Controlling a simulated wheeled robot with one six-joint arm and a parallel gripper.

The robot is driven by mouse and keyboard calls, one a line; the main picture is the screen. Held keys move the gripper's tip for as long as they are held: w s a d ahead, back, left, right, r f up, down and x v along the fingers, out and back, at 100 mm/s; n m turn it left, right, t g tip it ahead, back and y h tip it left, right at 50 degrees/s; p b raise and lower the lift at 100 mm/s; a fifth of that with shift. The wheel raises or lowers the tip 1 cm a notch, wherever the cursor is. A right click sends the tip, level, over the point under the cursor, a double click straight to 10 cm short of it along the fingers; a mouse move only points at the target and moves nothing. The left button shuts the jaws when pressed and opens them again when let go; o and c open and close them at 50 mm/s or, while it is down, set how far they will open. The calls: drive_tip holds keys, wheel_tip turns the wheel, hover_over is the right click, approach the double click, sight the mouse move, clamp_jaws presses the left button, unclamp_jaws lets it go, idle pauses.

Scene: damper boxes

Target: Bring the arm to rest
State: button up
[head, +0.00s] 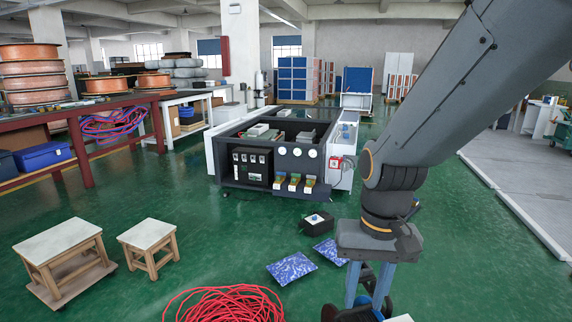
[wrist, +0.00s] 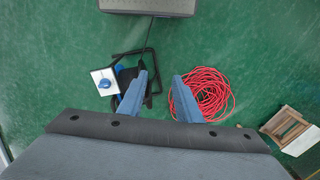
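My gripper (head: 368,284) hangs from the arm at the right of the head view, fingers pointing down.
Red cable (head: 226,304) lies coiled on the green floor. Two wooden stools (head: 62,246) (head: 148,236) stand at left. Blue-speckled panels (head: 292,268) and a black box (head: 312,222) lie near the gripper. A large dark cabinet (head: 240,193) stands behind.

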drive_tip(key=s+a+r+n, duration=0.2)
drive_tip(key=s+a+n, duration=0.1)
drive_tip(key=s, duration=0.3)
drive_tip(key=d+r+m+p, duration=0.2)
drive_tip(key=d+r+p, duration=0.5)
drive_tip(key=p, duration=0.6)
drive_tip(key=shift+d+p, duration=0.4)
drive_tip(key=shift+d, duration=0.1)
drive_tip(key=shift+f, duration=0.1)
drive_tip(key=shift+a, duration=0.15)
idle(0.9)
